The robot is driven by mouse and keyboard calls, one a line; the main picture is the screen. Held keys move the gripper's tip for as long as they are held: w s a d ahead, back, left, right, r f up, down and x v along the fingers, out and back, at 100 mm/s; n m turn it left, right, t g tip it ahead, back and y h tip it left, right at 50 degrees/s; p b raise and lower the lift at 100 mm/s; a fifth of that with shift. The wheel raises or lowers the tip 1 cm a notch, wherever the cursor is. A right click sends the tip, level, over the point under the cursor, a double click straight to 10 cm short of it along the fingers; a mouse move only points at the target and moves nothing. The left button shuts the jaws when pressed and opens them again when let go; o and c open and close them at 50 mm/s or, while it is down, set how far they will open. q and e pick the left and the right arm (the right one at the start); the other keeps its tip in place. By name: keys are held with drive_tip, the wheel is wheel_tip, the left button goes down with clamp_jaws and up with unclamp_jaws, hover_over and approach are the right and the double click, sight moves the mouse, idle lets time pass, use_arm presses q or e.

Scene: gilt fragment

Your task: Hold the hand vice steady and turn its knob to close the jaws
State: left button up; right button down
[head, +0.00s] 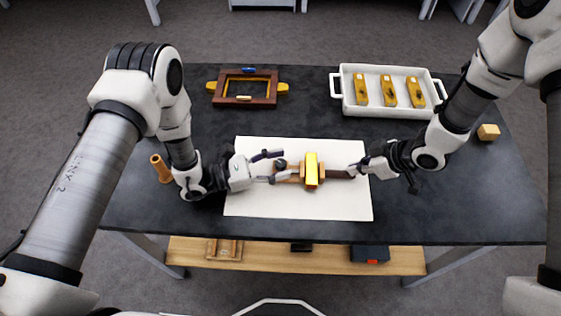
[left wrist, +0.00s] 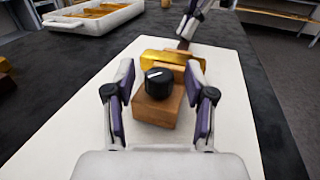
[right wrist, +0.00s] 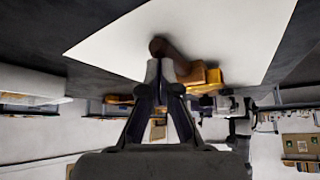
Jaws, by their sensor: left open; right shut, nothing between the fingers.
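The hand vice (head: 289,173) is a wooden block on a white sheet, with a dark brown handle (head: 340,174) toward the right. Its black knob (left wrist: 158,82) has a white line and faces my left gripper. A gold fragment (head: 312,168) lies across the vice; whether the jaws touch it is unclear. My left gripper (head: 270,167) is open, its fingers on either side of the knob and apart from it. My right gripper (head: 352,170) is shut and empty at the handle's end, which also shows in the right wrist view (right wrist: 158,46); contact is unclear.
The white sheet (head: 245,205) lies on a dark table (head: 430,215). A white tray (head: 348,108) with three gold pieces stands at the back right, a wooden frame (head: 268,101) at the back left. A wooden peg (head: 161,169) stands left; a wooden block (head: 488,132) lies far right.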

use_arm(q)
drive_tip(key=shift+w+d, duration=0.1)
drive_tip(key=shift+d, duration=0.25)
clamp_jaws()
drive_tip(key=shift+g, duration=0.3)
drive_tip(key=m+g, duration=0.3)
drive_tip(key=g, duration=0.1)
drive_tip(key=m+g, duration=0.3)
drive_tip(key=g, duration=0.2)
drive_tip(key=m+g+y, duration=0.2)
drive_tip(key=m+g, duration=0.1)
drive_tip(key=g, duration=0.1)
drive_tip(key=m+g+y, duration=0.2)
drive_tip(key=g, duration=0.1)
drive_tip(key=shift+m+g, duration=0.4)
drive_tip(key=shift+g, duration=0.3)
